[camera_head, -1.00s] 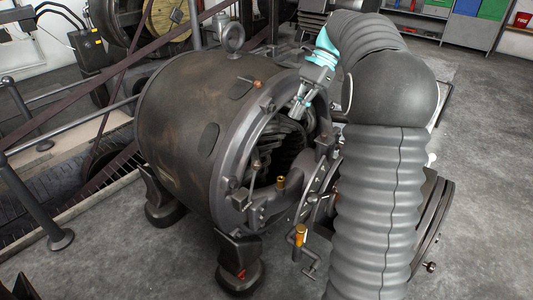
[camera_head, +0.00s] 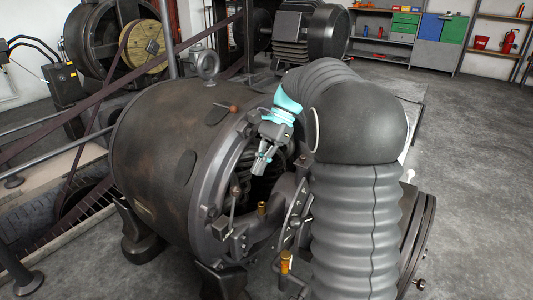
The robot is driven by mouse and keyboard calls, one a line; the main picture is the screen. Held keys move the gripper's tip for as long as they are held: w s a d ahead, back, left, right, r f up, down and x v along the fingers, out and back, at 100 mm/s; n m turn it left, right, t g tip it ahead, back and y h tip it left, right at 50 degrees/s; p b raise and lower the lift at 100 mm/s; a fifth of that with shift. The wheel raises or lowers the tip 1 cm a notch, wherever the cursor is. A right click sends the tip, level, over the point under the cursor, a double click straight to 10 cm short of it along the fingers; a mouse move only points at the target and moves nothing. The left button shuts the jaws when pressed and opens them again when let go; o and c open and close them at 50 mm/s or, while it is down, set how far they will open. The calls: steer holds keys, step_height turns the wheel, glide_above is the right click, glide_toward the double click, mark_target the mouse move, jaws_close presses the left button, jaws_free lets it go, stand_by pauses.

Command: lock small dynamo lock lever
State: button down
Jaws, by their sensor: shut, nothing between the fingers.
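The dynamo (camera_head: 160,145) is a dark, worn metal cylinder with an eye bolt on top and an open ring end facing right. A thin upright lever (camera_head: 232,205) with a brownish knob stands at the lower front of the ring. A short handle with a reddish-brown knob (camera_head: 233,108) sits on the upper rim. I cannot tell for sure which is the lock lever. My gripper (camera_head: 262,163) is shut and empty, pointing down in front of the ring opening. It is above and right of the upright lever, apparently apart from it. My arm hides the right side.
Brass-coloured fittings (camera_head: 261,208) stick out below the opening, with another brass handle (camera_head: 286,262) lower down. Railings and belts (camera_head: 120,85) fill the left. A large motor (camera_head: 300,33) stands behind. Open floor (camera_head: 475,160) lies to the right.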

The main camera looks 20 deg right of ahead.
steer(key=a, duration=0.1)
steer(key=s+a+f, duration=0.1)
steer(key=a, duration=0.2)
steer(key=shift+s+f+b, duration=0.25)
steer(key=shift+s+b, duration=0.15)
